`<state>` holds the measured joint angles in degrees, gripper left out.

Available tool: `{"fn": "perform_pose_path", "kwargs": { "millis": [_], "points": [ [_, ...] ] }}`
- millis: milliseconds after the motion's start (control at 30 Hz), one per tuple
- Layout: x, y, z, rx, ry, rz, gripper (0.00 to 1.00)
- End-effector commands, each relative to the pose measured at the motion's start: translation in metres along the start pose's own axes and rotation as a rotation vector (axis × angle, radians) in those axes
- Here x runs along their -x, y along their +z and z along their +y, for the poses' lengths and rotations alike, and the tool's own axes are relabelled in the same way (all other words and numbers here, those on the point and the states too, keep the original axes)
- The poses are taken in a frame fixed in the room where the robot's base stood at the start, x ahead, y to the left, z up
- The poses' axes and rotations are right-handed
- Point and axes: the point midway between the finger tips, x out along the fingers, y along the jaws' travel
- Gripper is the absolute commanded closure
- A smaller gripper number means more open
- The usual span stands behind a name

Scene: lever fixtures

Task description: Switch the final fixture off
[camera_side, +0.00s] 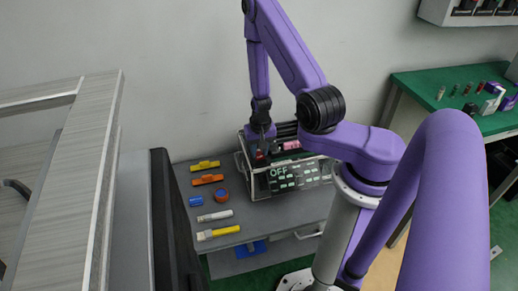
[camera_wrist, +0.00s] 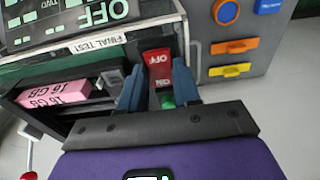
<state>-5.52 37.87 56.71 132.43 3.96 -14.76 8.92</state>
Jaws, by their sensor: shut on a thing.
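The fixture (camera_side: 290,185) is a clear-sided box on the grey bench in the side view, with a dark display (camera_side: 280,173) reading OFF. In the wrist view the display (camera_wrist: 95,14) also reads OFF, above a label FINAL TEST (camera_wrist: 103,44). A red rocker switch (camera_wrist: 158,58) marked OFF and ON sits beside that label. My gripper (camera_wrist: 158,78) has its blue fingers on both sides of the switch, shut on it. A green patch shows between the fingers. In the side view my gripper (camera_side: 262,145) is at the fixture's top left, its tips partly hidden.
A pink 16 GB module (camera_wrist: 55,94) lies in the fixture beside my gripper. Yellow, orange, blue and white parts lie on the bench (camera_side: 250,215) left of the fixture. A dark upright panel (camera_side: 172,220) borders the bench's left side.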

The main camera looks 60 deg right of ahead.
Motion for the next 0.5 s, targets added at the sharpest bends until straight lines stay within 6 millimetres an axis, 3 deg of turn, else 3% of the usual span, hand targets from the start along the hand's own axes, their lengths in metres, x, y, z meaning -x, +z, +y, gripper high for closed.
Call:
{"fn": "perform_pose_path", "kwargs": {
  "millis": [500],
  "points": [
    [-0.0006,0.0068,-0.0007,0.005,0.003,0.173,0.99]
  ]
}}
